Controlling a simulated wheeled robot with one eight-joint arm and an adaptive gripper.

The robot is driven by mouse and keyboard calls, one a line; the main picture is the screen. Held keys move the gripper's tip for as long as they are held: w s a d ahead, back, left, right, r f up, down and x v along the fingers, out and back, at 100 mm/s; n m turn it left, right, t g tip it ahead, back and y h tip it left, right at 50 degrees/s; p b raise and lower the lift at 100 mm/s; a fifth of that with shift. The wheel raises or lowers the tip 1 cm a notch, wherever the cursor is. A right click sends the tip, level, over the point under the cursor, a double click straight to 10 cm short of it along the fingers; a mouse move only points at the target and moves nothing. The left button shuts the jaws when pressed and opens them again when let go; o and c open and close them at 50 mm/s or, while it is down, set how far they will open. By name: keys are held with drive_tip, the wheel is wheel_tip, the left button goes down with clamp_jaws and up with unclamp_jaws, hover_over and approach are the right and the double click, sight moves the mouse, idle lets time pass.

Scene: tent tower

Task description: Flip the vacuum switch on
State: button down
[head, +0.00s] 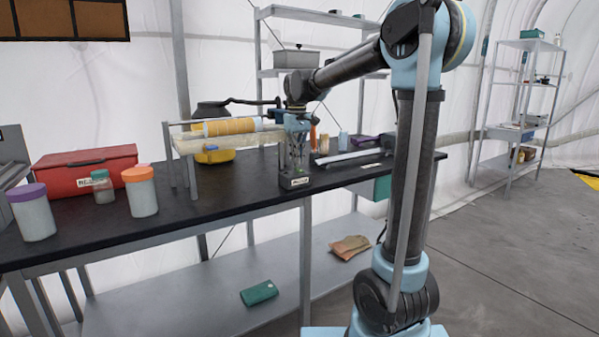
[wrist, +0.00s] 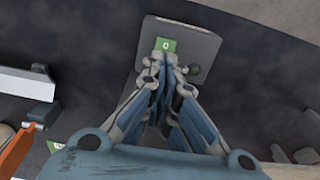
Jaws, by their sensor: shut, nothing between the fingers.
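A small grey box (wrist: 195,35), which looks like the vacuum switch, stands on the black table top and has a green square (wrist: 165,45) with a white mark on its upper face. In the head view the box (head: 287,182) sits near the table's front edge, with a pale label on its front. My gripper (head: 296,165) points down just over it. In the wrist view my gripper (wrist: 168,62) is shut and empty, its tips beside the green square. I cannot tell whether the tips touch it. The fingers hide part of the box; the lever position is unclear.
A yellow roll (head: 230,127) on a stand is left of my gripper. A red case (head: 85,170) and lidded jars (head: 141,192) stand further left. A grey bar-shaped device (head: 350,157) lies to the right. The table front between jars and box is clear.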

sight(298, 168)
drive_tip(key=shift+f, duration=0.25)
drive_tip(key=shift+r, duration=0.1)
wheel_tip(298, 168, up, 7)
idle(1.2)
drive_tip(key=shift+d, duration=0.1)
drive_tip(key=s+d+f+m+t, duration=0.1)
drive_tip(key=s+d+f+m, duration=0.1)
drive_tip(key=s+d+f, duration=0.55)
drive_tip(key=s+d+f+m, duration=0.1)
drive_tip(key=s+d+f, duration=0.3)
drive_tip(key=s+d, duration=0.5)
drive_tip(key=s+d+f+m, duration=0.1)
drive_tip(key=s+d+f, duration=0.1)
drive_tip(key=s+f, duration=0.5)
drive_tip(key=s+d+f+m+t, duration=0.1)
drive_tip(key=s+d+f+m, duration=0.1)
drive_tip(key=s+f, duration=0.6)
wheel_tip(298, 168, down, 2)
drive_tip(key=shift+s+d+f+m, duration=0.1)
drive_tip(key=shift+s+d+m, duration=0.2)
drive_tip(key=shift+d, duration=0.25)
drive_tip(key=shift+w, duration=0.1)
